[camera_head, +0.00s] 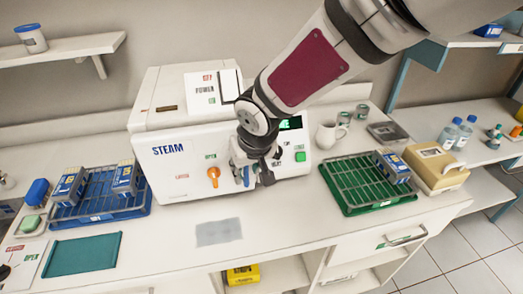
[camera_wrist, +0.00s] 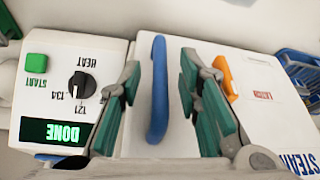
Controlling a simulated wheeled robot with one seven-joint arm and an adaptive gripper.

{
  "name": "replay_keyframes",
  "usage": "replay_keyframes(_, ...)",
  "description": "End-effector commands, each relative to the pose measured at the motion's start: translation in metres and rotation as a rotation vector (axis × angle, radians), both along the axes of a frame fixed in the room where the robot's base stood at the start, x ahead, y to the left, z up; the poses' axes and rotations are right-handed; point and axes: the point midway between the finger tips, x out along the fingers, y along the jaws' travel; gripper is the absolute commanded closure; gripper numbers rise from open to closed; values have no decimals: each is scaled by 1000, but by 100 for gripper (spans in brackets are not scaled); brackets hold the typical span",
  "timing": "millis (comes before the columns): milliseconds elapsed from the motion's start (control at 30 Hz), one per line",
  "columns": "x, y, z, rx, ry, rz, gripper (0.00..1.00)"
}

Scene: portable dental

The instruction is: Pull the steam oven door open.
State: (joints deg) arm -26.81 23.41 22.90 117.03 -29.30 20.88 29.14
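The white steam oven (camera_head: 172,167) stands on the counter against the wall, and its front door looks shut. An upright orange latch (camera_head: 213,177) sits below the green OPEN label, with the red LOCKED label to its left; the latch also shows in the wrist view (camera_wrist: 227,78). My gripper (camera_head: 255,178) is in front of the door, to the right of the latch, and partly hides the handle. In the wrist view, the blue bar handle (camera_wrist: 158,90) lies between the two spread fingers of my gripper (camera_wrist: 159,78), with gaps visible on both sides.
The display (camera_wrist: 55,132) reads DONE, beside a black heat knob (camera_wrist: 82,85) and green start button (camera_wrist: 36,64). A blue rack (camera_head: 100,214) stands left and a green rack (camera_head: 350,207) right. A grey mat (camera_head: 218,232) lies on open counter before the oven.

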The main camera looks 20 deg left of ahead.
Motion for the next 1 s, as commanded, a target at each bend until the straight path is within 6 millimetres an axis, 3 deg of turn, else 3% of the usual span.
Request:
replay_keyframes(200,4,4,-14,-1,1,0,69)
replay_keyframes(467,4,4,-14,0,0,0,69)
replay_keyframes(633,4,4,-14,0,0,0,100)
replay_keyframes(1000,2,3,-14,-1,-1,-9,100)
